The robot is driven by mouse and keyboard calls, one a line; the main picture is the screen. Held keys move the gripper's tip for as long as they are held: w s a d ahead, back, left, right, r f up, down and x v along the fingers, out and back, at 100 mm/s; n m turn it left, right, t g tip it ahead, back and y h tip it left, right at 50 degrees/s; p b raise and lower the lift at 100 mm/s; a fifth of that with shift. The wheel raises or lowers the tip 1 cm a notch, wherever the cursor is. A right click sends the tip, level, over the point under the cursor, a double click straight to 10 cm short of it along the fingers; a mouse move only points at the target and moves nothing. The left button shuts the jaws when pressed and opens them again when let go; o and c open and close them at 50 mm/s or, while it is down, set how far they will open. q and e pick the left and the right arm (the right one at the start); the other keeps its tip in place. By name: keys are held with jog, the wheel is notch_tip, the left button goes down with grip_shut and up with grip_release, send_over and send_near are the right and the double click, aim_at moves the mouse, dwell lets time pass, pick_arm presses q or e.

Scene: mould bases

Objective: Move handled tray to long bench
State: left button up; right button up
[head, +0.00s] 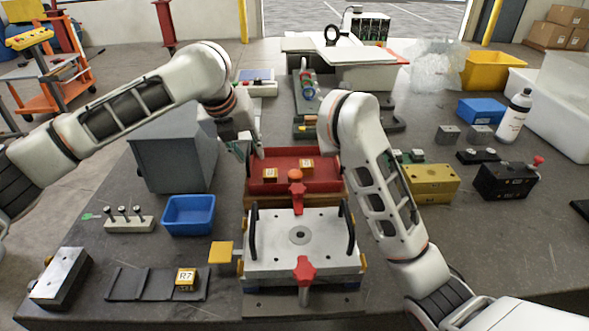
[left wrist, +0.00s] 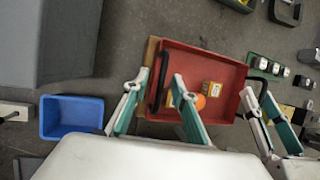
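The handled tray (head: 322,184) is a red open box with a black handle at each end. It holds small yellow blocks (head: 306,165) and an orange-red round knob (head: 295,175). In the left wrist view the tray (left wrist: 215,65) shows from above. My left gripper (head: 248,148) is open at its left end; in the wrist view its fingers (left wrist: 160,80) stand either side of the left handle, with no grip visible. My right gripper (left wrist: 257,95) has its fingers apart around the right handle. In the head view my right arm hides it.
A pale mould base (head: 270,258) with black handles and red knobs stands just in front of the tray. A blue bin (head: 188,214) and a grey box (head: 172,155) lie to the left. A yellow block (head: 431,183) sits right. Bare bench (head: 480,245) lies front right.

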pick_arm(q)
grip_shut()
pick_arm(e)
grip_shut()
pick_arm(q)
jog(key=shift+r, duration=0.1)
pick_arm(e)
jog(key=shift+r, duration=0.15)
